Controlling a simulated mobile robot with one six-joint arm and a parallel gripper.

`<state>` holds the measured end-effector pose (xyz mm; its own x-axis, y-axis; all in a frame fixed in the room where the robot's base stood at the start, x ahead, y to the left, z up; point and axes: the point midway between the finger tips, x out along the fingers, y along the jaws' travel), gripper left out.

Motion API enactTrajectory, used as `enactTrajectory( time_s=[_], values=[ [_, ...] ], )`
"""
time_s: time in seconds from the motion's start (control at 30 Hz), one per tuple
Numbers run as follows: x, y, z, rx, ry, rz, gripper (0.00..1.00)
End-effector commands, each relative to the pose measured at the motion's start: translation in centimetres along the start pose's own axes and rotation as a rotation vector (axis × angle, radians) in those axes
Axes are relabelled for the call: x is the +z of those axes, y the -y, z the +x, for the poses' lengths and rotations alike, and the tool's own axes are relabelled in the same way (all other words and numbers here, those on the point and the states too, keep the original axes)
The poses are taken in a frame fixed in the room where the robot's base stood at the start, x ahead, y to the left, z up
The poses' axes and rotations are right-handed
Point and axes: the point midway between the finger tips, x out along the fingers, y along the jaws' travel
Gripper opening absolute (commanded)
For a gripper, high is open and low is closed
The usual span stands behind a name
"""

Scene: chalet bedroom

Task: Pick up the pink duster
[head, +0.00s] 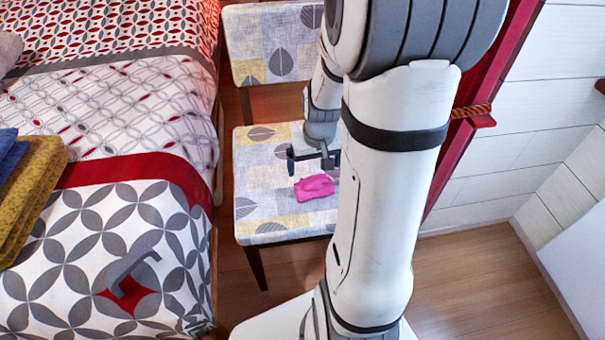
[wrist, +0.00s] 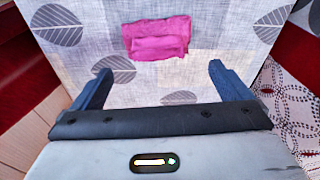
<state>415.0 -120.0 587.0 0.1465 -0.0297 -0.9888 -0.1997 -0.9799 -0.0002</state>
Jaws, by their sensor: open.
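The pink duster (head: 314,188) lies folded on the patterned seat of a chair (head: 262,217) in the head view. In the wrist view the duster (wrist: 158,38) is flat on the seat, beyond the fingertips and roughly centred between them. My gripper (head: 314,160) is above the seat, just behind the duster in the head view. Its two blue fingers also show in the wrist view (wrist: 160,72), wide apart with nothing between them. The gripper is apart from the duster. My arm covers the right part of the seat in the head view.
A bed (head: 110,190) with a patterned cover stands close on the left of the chair. Folded yellow (head: 32,180) and blue cloths lie on it. The chair's backrest (head: 275,50) rises behind the seat. A red post and white wall (head: 530,130) stand on the right.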

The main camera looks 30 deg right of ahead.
Motion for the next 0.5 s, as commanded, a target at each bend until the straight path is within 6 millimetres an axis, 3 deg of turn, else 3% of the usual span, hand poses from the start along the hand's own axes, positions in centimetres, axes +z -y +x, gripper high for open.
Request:
enactTrajectory(
  time_s=[0.5],
  values=[
    [0.1, -0.5, 6.1, 0.000, 0.001, 0.001, 0.97]
  ],
)
